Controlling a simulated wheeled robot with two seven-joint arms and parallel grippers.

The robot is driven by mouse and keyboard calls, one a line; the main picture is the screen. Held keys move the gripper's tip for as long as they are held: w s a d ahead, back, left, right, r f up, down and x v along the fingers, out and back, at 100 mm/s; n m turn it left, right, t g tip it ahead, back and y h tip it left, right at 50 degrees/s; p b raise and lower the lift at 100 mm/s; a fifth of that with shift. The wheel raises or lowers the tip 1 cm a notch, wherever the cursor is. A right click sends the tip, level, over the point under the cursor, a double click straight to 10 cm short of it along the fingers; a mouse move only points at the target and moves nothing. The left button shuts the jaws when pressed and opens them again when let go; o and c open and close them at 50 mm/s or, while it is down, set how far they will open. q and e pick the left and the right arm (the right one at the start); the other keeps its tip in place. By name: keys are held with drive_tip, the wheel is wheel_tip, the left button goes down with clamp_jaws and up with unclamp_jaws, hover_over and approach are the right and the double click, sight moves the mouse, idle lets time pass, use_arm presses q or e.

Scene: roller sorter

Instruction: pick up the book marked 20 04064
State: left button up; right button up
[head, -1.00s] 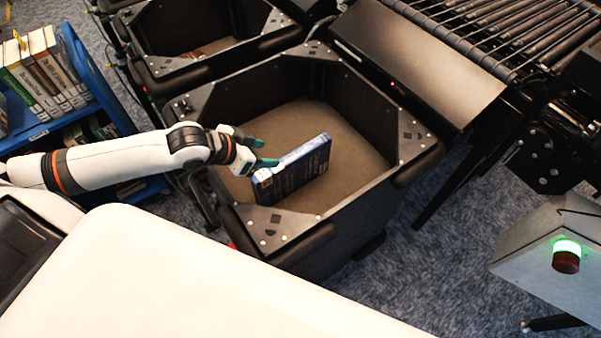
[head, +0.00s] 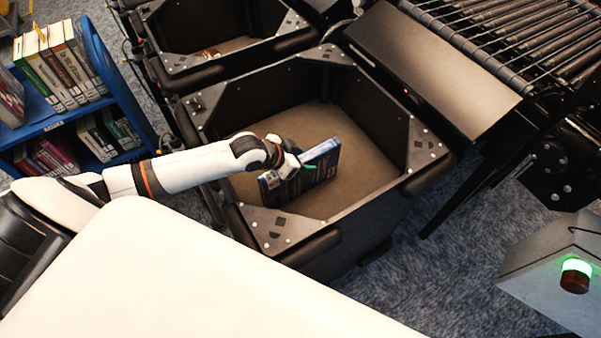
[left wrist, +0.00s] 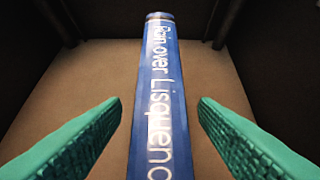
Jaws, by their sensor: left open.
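A blue book (head: 320,170) stands upright on its edge in the near black bin (head: 215,110). In the left wrist view its blue spine (left wrist: 160,90) faces the camera with white title lettering; the number 20 04064 cannot be read. My left gripper (head: 302,166) is over the book, and its white hand hides part of it. In the left wrist view the teal fingers (left wrist: 160,125) are open, one on each side of the spine, with a visible gap on both sides. My right gripper is not in view.
A second bin (head: 215,58) stands behind, with something small inside. A blue shelf cart (head: 95,105) with several books is at the left. A roller conveyor (head: 530,50) is at the upper right. A grey box with a green light (head: 577,265) is at the lower right.

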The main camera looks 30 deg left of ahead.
use_arm(q)
drive_tip(key=shift+x, duration=0.85)
clamp_jaws()
drive_tip(key=shift+r, duration=0.15)
idle(0.6)
